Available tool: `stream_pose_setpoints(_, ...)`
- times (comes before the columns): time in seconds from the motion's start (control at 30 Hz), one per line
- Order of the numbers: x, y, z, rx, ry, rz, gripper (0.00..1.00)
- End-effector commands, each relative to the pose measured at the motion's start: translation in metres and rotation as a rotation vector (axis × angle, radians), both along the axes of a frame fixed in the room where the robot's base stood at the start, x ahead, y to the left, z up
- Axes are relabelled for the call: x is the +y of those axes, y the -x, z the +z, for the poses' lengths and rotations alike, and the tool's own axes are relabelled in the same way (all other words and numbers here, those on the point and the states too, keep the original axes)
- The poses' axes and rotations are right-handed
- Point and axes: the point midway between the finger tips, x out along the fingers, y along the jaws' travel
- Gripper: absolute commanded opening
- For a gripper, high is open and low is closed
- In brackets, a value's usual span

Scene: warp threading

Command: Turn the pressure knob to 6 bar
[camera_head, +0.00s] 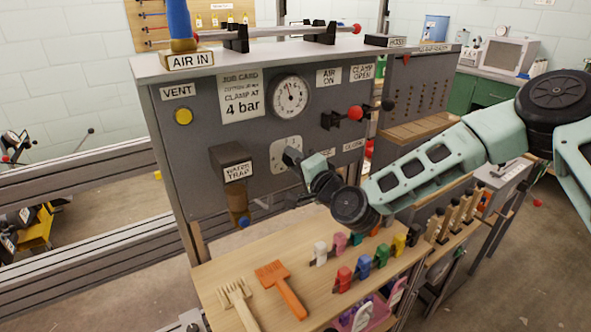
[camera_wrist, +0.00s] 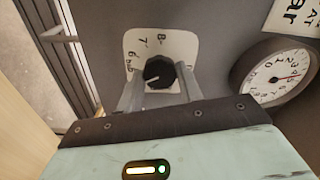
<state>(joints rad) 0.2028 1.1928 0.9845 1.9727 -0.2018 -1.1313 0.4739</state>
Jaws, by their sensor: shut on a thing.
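The pressure knob (camera_wrist: 158,73) is black with a short white mark, on a white dial plate (camera_wrist: 185,45) whose visible figures include 6, 7 and 8. The mark points toward the lower left of the wrist view; the figure it meets is not clear. My gripper (camera_wrist: 160,88) has one finger on each side of the knob and is shut on it. In the head view my gripper (camera_head: 292,157) reaches the plate (camera_head: 278,153) and hides the knob. The round pressure gauge (camera_head: 290,96) is above; its red needle shows in the wrist view (camera_wrist: 275,75), its reading too small to tell.
A job card (camera_head: 242,98) reads "clamp at 4 bar". The water trap (camera_head: 233,165) juts out left of my gripper, and a red-ended lever (camera_head: 355,113) sticks out at upper right. Below lies a wooden bench (camera_head: 225,265) with combs and coloured clips.

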Motion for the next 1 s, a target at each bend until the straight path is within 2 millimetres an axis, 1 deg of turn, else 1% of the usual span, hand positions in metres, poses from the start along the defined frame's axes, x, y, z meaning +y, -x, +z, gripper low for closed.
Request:
stream_pose_setpoints(0.03,-0.0010,-0.0002,-0.0047,0.028,-0.038,-0.002,0.14)
stream_pose_setpoints(0.6,-0.0012,-0.0005,-0.0049,0.323,-0.474,-0.003,0.14)
stream_pose_setpoints(0.8,-0.0010,-0.0003,-0.0042,0.402,-0.591,-0.001,0.14)
stream_pose_setpoints(1.0,-0.0006,-0.0001,-0.0035,0.455,-0.669,-0.003,0.14)
